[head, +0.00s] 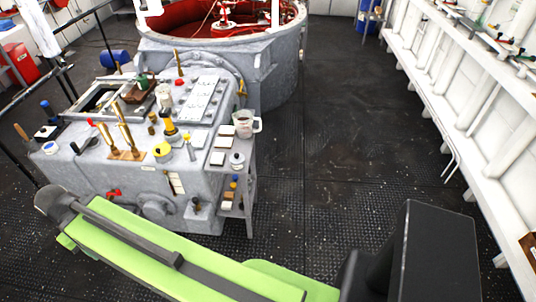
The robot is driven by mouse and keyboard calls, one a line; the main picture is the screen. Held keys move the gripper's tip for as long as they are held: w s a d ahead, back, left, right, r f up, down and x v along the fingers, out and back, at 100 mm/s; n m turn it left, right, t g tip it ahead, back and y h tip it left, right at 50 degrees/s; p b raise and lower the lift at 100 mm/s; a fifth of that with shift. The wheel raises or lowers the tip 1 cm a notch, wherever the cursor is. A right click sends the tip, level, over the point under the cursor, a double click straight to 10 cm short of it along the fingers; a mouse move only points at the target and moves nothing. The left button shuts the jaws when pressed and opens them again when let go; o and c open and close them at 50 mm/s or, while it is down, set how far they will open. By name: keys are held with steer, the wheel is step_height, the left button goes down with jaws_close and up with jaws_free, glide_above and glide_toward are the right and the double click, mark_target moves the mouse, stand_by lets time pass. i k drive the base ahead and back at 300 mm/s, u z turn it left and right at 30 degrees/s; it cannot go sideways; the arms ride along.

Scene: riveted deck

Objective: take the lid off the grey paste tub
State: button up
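A small pale grey-white round tub (237,161) with a dark-centred top stands at the right edge of the grey metal bench (205,185), below a clear measuring jug. It may be the grey paste tub. It is too small to tell its lid clearly from its body. My green arm (170,250) crosses the bottom of the head view, in front of the bench. No gripper fingers show, so I cannot tell where they are relative to the tub.
The jug (245,123) and several white blocks stand near the tub. A yellow-and-black item (169,130) and upright brass-coloured tools (125,137) crowd the bench. A large round vat (225,55) stands behind. The dark floor (350,130) right of the bench is clear.

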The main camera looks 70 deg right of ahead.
mark_target(237, 159)
steer(key=z, duration=0.55)
steer(key=i, duration=1)
